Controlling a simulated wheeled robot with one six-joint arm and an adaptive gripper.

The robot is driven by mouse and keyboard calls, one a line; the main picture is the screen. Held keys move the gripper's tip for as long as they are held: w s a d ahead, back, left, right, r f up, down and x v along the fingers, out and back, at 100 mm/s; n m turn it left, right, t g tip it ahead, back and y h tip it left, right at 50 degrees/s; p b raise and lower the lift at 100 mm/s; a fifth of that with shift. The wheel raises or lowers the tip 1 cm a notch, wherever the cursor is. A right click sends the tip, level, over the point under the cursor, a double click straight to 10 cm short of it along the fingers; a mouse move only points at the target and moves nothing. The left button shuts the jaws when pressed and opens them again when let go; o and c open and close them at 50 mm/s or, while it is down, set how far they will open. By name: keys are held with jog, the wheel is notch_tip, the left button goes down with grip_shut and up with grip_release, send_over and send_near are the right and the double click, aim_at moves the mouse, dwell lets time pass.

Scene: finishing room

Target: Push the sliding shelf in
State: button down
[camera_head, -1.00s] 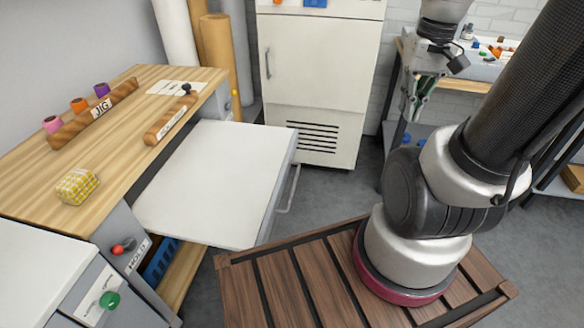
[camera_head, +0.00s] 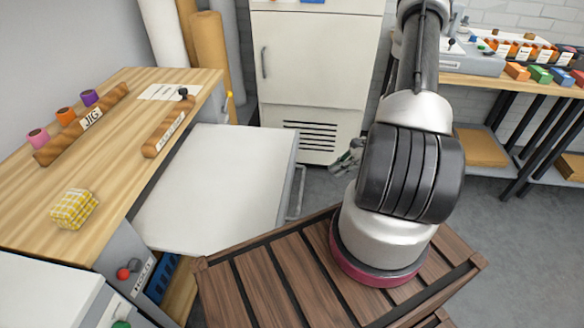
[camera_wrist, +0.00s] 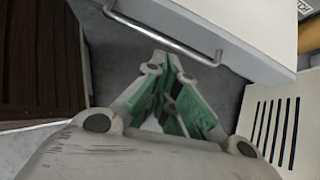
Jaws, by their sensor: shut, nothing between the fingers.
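The sliding shelf (camera_head: 222,185) is a white slab that sticks out from under the wooden workbench, with a metal bar handle (camera_head: 299,192) on its outer end. In the wrist view the shelf (camera_wrist: 245,25) and its handle (camera_wrist: 165,38) are at the top. My gripper (camera_head: 345,160) is low beyond my arm, right of the handle and apart from it, partly hidden by the arm. In the wrist view my gripper (camera_wrist: 170,72) is shut and empty, its tips just below the handle bar.
The workbench (camera_head: 130,120) carries a jig with colored rolls (camera_head: 65,117) and a yellow checkered block (camera_head: 74,209). A white cabinet (camera_head: 318,75) with a vent stands behind the shelf. A slatted wooden deck (camera_head: 270,275) lies in front. Another bench (camera_head: 500,82) is at the right.

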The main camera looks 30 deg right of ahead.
jog(key=m+t+h, duration=0.1)
jog(key=m, duration=0.1)
send_near(304, 177)
jog(key=x, duration=0.5)
jog(key=w+a, duration=0.1)
jog(key=a, duration=0.1)
jog(key=shift+w+a, duration=0.6)
jog(key=shift+a, duration=0.1)
jog(key=shift+a+r, duration=0.1)
